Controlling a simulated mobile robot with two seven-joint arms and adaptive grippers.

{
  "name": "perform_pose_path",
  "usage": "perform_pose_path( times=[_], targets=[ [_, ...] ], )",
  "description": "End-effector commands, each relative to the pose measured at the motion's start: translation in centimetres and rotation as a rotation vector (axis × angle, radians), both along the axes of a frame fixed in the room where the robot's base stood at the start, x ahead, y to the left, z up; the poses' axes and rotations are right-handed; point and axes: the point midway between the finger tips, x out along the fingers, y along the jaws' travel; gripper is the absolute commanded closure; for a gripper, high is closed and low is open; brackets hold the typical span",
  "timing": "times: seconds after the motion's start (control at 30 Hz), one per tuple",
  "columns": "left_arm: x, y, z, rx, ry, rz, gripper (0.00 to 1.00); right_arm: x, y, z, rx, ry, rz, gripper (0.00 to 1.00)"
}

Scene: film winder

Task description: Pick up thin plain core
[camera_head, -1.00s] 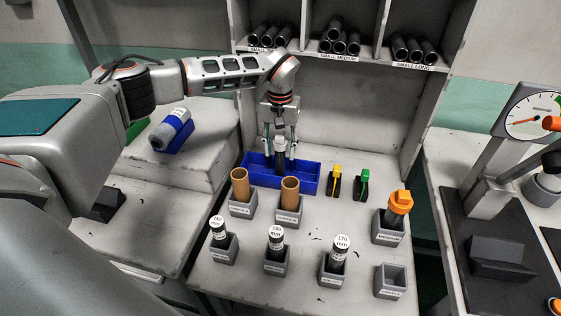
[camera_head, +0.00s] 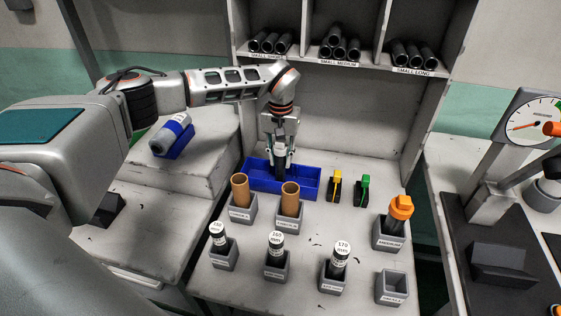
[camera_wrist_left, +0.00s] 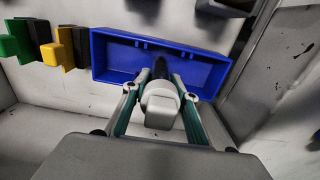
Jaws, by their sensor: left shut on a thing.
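My left gripper (camera_head: 279,160) is low over the blue tray (camera_head: 308,182), fingers shut on a slim piece. In the left wrist view, the gripper (camera_wrist_left: 159,85) has its teal-sided fingers on both sides of this grey-topped piece (camera_wrist_left: 160,98). Its dark lower end points into the blue tray (camera_wrist_left: 112,58). The fingers hide much of it, and I cannot tell whether it touches the tray floor. Two brown tubes, a left one (camera_head: 240,189) and a right one (camera_head: 290,198), stand upright in grey holders in front of the tray. I cannot tell which item is the thin plain core. My right gripper is out of view.
Yellow (camera_head: 335,187) and green (camera_head: 362,189) pieces stand right of the tray. Several black-and-white pieces stand in front holders. An orange-topped piece (camera_head: 400,208) stands at right, behind an empty holder (camera_head: 392,285). Shelves with black tubes (camera_head: 340,42) rise behind.

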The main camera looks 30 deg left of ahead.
Motion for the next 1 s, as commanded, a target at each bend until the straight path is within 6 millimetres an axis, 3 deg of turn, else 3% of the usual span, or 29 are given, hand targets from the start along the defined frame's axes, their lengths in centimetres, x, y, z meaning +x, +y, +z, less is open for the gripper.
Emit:
perform_pose_path(
  times=[0.27,1.0],
  targets=[
    [0.1,0.0,2.6,0.000,-0.003,0.000,0.95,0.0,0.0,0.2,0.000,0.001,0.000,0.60],
    [0.1,0.0,17.0,0.000,-0.004,0.000,0.95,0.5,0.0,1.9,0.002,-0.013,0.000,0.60]
  ],
)
